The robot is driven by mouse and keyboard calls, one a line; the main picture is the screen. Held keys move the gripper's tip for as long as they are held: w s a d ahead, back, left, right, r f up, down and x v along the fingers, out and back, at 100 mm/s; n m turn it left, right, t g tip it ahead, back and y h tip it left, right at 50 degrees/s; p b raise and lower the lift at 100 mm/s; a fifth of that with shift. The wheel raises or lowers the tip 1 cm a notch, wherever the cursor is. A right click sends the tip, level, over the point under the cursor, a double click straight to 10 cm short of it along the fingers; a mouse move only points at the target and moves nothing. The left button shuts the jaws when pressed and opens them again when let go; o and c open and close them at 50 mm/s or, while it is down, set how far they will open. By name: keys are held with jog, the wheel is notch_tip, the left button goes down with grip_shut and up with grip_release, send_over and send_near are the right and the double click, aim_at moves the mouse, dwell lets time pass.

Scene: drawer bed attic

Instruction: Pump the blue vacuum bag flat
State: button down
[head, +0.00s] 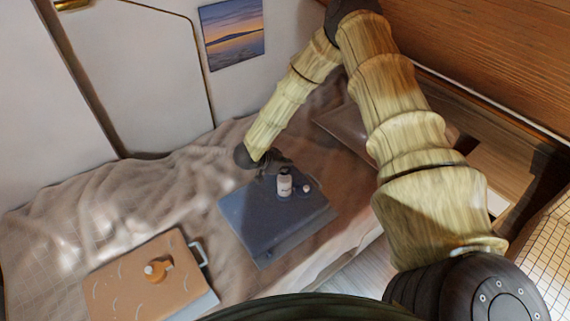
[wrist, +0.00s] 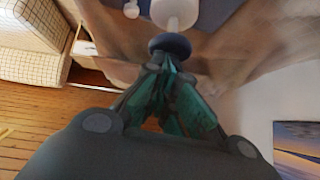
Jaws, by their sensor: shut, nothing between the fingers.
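The blue vacuum bag (head: 250,215) lies on the bed, looking like a low, flat-topped slab. A small white pump (head: 284,187) stands upright on it, with a small white cap or valve (head: 306,188) beside it. My gripper (head: 273,165) is at the pump's top, behind it in the head view. In the wrist view, my gripper's fingertips (wrist: 166,66) are together and empty. They are right at the dark round knob (wrist: 170,43) of the white pump (wrist: 175,12); whether they touch it I cannot tell. A strip of the blue bag (wrist: 215,12) shows behind.
The rumpled beige bedding (head: 130,200) is otherwise mostly clear. A picture (head: 233,33) hangs on the wall.

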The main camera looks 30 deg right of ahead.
notch_tip(320, 180, down, 3)
jog(key=shift+b, duration=0.55)
jog(key=shift+r, duration=0.2)
notch_tip(320, 180, up, 4)
jog(key=p, duration=0.3)
jog(key=shift+s, duration=0.15)
jog(key=shift+a, duration=0.2)
jog(key=b+v, duration=0.3)
jog(key=v, duration=0.6)
jog(key=shift+r+b, duration=0.2)
jog(key=shift+b, duration=0.15)
jog(key=shift+a+f+b, duration=0.1)
jog(key=shift+a+b, duration=0.05)
jog(key=shift+b, duration=1.15)
dwell(0.3)
jog(key=b, duration=0.3)
